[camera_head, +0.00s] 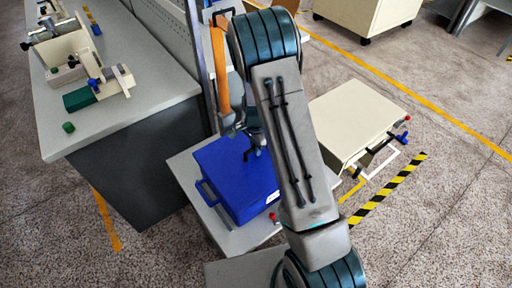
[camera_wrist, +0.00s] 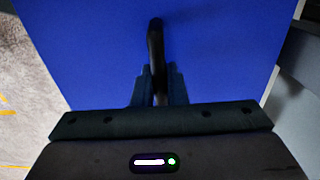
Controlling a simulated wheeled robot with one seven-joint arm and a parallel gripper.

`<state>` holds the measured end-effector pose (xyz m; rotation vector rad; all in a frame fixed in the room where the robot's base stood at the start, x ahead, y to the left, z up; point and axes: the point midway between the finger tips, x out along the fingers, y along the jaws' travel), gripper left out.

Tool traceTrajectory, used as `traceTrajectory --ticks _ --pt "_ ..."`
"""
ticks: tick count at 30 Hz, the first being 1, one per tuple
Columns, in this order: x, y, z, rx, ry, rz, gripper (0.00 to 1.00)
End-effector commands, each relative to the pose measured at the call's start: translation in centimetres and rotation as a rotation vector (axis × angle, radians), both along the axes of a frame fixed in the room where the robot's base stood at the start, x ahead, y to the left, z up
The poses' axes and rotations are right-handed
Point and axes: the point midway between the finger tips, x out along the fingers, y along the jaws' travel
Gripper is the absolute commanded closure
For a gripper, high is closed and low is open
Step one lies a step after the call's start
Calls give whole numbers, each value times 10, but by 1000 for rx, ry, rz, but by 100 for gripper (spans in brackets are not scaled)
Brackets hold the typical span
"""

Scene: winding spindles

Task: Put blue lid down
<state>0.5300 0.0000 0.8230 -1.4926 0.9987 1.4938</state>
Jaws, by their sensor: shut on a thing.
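The blue lid (camera_head: 222,168) shows as a flat blue top with a dark handle in its middle. It appears to lie on the blue box (camera_head: 250,207), though I cannot tell whether a small gap is left between them. The lid fills most of the wrist view (camera_wrist: 90,50). My gripper (camera_wrist: 160,85) is shut on the lid's dark upright handle (camera_wrist: 156,42). In the head view my arm hides the right part of the lid and most of my gripper.
The blue box stands on a light low platform (camera_head: 225,236) with a red knob. A cream-topped cart (camera_head: 355,112) stands to the right. A grey workbench (camera_head: 130,98) with fixtures is at the left. A tall grey post with an orange part rises close behind.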

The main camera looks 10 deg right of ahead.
Motion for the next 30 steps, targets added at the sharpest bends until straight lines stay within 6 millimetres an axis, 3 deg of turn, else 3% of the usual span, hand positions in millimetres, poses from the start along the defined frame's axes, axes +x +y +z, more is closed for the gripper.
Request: traceTrajectory --ticks 14,15,16,17,25,30 --pt "1 0 -11 0 -1 0 100" --pt "0 0 -10 0 -1 0 77" --pt "0 0 -9 0 -1 -1 68" --pt "0 0 -9 0 -1 -1 66" --pt "0 0 -9 0 -1 -1 66" --pt "1 0 2 0 -3 0 66"
